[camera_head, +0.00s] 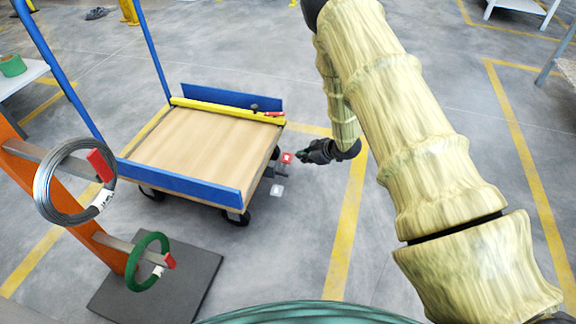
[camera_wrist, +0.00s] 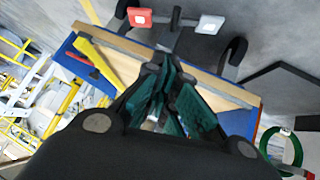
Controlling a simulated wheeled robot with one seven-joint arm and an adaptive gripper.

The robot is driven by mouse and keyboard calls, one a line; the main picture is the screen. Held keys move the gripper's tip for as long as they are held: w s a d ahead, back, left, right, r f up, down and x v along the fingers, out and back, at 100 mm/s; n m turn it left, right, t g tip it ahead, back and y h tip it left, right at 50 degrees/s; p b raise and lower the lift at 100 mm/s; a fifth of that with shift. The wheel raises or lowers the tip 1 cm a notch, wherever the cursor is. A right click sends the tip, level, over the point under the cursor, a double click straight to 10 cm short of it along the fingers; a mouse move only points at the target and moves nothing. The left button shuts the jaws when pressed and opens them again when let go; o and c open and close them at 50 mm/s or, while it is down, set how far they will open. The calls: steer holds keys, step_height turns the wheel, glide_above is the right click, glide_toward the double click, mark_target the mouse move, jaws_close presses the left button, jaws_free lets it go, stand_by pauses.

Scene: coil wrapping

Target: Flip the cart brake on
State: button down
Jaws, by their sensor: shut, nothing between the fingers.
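The cart (camera_head: 195,148) has a wooden deck with blue side boards and a blue frame, and stands at the centre left in the head view. Its brake shows as a red pedal (camera_head: 287,158) and a white pedal (camera_head: 277,190) low at its right end. In the wrist view the red pedal (camera_wrist: 140,17) and white pedal (camera_wrist: 209,23) are at the top, joined by a dark bar. My gripper (camera_head: 303,155) is shut and empty, just right of the red pedal in the head view. I cannot tell whether it touches the pedal.
A yellow level-like bar (camera_head: 225,109) lies along the cart's far edge. An orange stand (camera_head: 70,205) holds a grey wire coil (camera_head: 43,190) and a green coil (camera_head: 135,283) at the left. The floor right of the cart is clear.

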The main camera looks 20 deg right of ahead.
steer(key=w+d+n+b, duration=0.1)
steer(key=w+n+b, duration=0.1)
steer(key=w+b, duration=0.2)
steer(key=shift+w+d+f+n+y+b, duration=0.15)
steer(key=shift+w+f+n+y+b, duration=0.25)
steer(key=shift+w, duration=0.65)
steer(key=b, duration=0.7)
glide_above(288, 161)
steer(key=f, duration=0.9)
steer(key=shift+s+a, duration=0.25)
steer(key=shift+s, duration=0.05)
steer(key=shift+w+d+f+b, duration=0.1)
steer(key=shift+w+f+b, duration=0.1)
steer(key=shift+f, duration=0.2)
steer(key=shift+w+d+f+b, duration=0.1)
steer(key=shift+f+b, duration=0.05)
steer(key=shift+f, duration=0.2)
steer(key=shift+d+r+p, duration=0.1)
steer(key=shift+p, duration=0.35)
